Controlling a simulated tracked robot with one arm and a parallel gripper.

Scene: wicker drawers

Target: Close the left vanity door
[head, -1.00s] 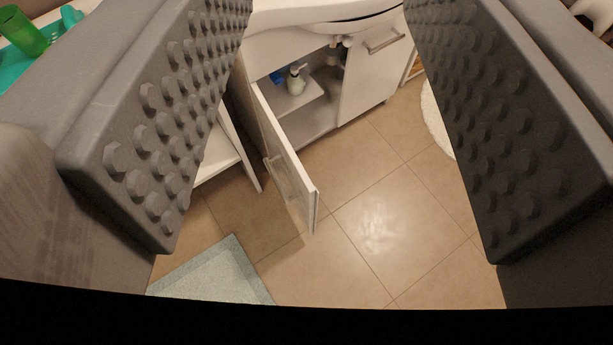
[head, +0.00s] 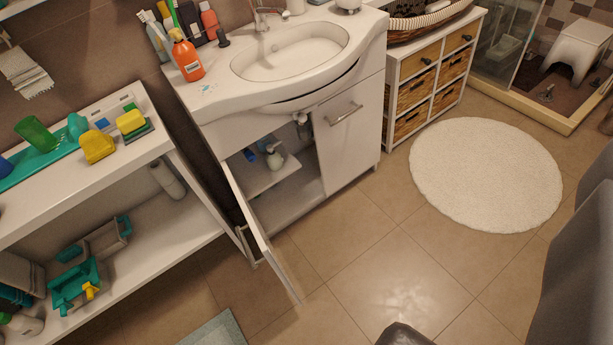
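The left vanity door (head: 262,240) is white and stands open, swung out toward the viewer and seen nearly edge-on. It hangs at the left side of the white vanity (head: 287,107) and its free end reaches out over the tiled floor. The open compartment shows a shelf (head: 262,178) with a pump bottle (head: 274,157) and a blue item. The right vanity door (head: 352,132) is shut and has a bar handle (head: 345,114). My gripper's fingers cannot be made out now, so its opening is hidden. Nothing is seen touching the left door.
A white shelf unit (head: 62,213) with cleaning things stands close at left. A wicker drawer unit (head: 431,80) is right of the vanity. A round white rug (head: 486,173) lies on clear floor. A pale mat (head: 215,330) and an unclear dark object (head: 403,335) are at the bottom.

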